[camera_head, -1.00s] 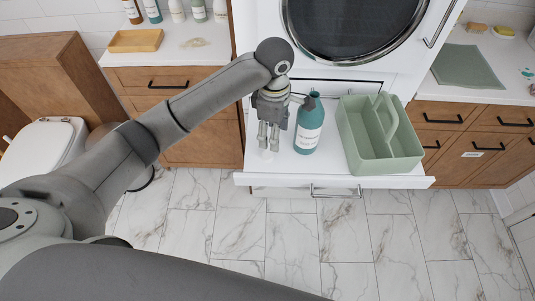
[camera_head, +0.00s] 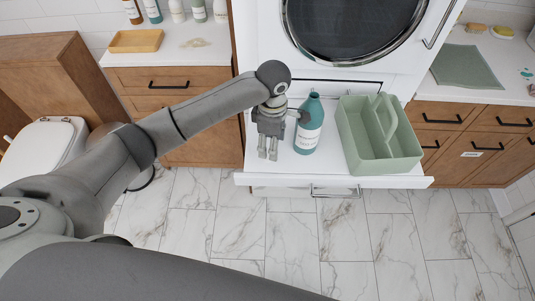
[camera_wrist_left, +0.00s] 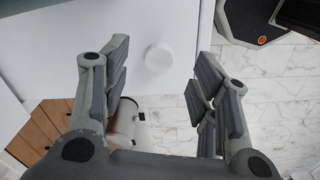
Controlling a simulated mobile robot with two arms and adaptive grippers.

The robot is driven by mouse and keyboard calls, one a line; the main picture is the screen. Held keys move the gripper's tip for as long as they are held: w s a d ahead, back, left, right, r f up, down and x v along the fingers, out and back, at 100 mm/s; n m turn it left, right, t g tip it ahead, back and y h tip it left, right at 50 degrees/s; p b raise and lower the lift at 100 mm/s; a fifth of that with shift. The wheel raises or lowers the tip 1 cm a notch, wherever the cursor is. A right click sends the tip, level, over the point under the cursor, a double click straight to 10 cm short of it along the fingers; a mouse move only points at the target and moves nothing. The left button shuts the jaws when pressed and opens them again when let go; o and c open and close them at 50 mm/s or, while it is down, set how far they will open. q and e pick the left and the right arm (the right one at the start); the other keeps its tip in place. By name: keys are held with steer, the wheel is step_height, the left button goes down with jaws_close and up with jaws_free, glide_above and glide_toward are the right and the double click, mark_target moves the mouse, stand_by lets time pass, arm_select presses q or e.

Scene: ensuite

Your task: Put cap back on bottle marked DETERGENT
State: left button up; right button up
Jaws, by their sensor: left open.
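A teal bottle (camera_head: 308,138) with a white label stands upright on the white pull-out shelf (camera_head: 321,176). The label's print is too small to read. My left gripper (camera_head: 268,156) hangs pointing down just left of the bottle, over the shelf. Its fingers are spread and empty. In the left wrist view a round white cap (camera_wrist_left: 159,57) lies on the white surface, ahead of and between the open fingers (camera_wrist_left: 163,75). In the head view the cap is hidden by the gripper. My right gripper is not in view.
A green caddy (camera_head: 380,150) with a handle stands right of the bottle on the shelf. A dryer-like machine (camera_head: 350,30) is behind. Counters flank it, with a wooden tray (camera_head: 135,41) at left and a green mat (camera_head: 466,66) at right.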

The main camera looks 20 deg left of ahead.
mark_target(268, 155)
arm_select(q)
steer(key=f, duration=0.2)
steer(key=a+f+p, duration=0.1)
steer(key=f, duration=0.1)
steer(key=shift+s+a+f, duration=0.1)
steer(key=shift+a+f, duration=0.05)
steer(key=shift+f, duration=0.45)
steer(key=shift+c, duration=0.2)
steer(key=c, duration=0.7)
